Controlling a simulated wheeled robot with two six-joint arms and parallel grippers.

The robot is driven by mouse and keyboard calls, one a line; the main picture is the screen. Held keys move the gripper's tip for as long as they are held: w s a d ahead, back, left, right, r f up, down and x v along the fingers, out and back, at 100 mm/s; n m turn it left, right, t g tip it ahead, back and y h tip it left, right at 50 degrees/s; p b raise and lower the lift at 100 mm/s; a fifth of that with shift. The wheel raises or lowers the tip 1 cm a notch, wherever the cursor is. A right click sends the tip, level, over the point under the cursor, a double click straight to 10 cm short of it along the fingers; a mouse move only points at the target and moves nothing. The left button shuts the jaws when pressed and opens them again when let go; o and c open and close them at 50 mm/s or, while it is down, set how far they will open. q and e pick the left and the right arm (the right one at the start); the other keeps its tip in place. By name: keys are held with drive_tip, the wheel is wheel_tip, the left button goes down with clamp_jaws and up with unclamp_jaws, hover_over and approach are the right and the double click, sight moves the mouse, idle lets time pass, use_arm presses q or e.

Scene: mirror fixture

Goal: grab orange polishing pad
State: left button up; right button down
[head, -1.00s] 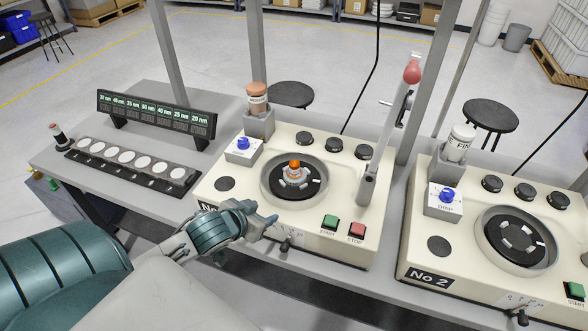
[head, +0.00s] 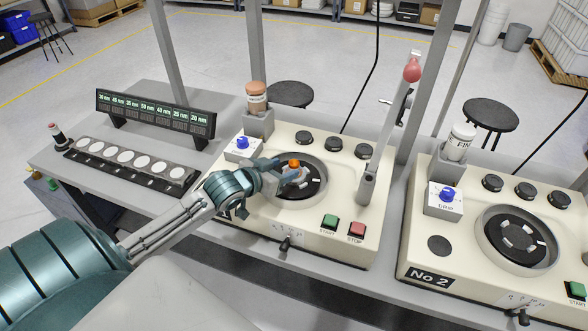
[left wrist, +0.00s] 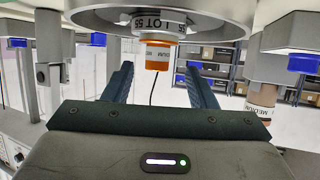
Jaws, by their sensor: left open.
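The orange polishing pad (head: 294,163) is a small orange-topped piece at the centre of the round dark well (head: 313,191) on the left polishing machine. My left gripper (head: 287,171) is open, with its fingers reaching over the near left rim of that well toward the pad. In the left wrist view the orange pad (left wrist: 158,58) shows beyond and between the two open fingers (left wrist: 159,82), not gripped. Its mount has a white band lettered "LOT 55". The gripper hides part of the well and the pad's mount. My right gripper is not in view.
An upright lever with a red knob (head: 412,71) stands right of the well. Green (head: 330,222) and red (head: 357,229) buttons are in front. A second machine (head: 455,262) is at right, a row of white discs (head: 126,156) at left.

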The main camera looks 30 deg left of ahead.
sight(291, 166)
use_arm(q)
drive_tip(key=shift+w+d, duration=0.1)
drive_tip(key=shift+w, duration=0.35)
drive_tip(key=p+x, duration=0.1)
drive_tip(key=x, duration=0.3)
drive_tip(key=shift+d+p, duration=0.15)
drive_tip(key=shift+p, duration=0.25)
drive_tip(key=shift+w+f, duration=0.15)
drive_tip(key=shift+f, duration=0.05)
clamp_jaws()
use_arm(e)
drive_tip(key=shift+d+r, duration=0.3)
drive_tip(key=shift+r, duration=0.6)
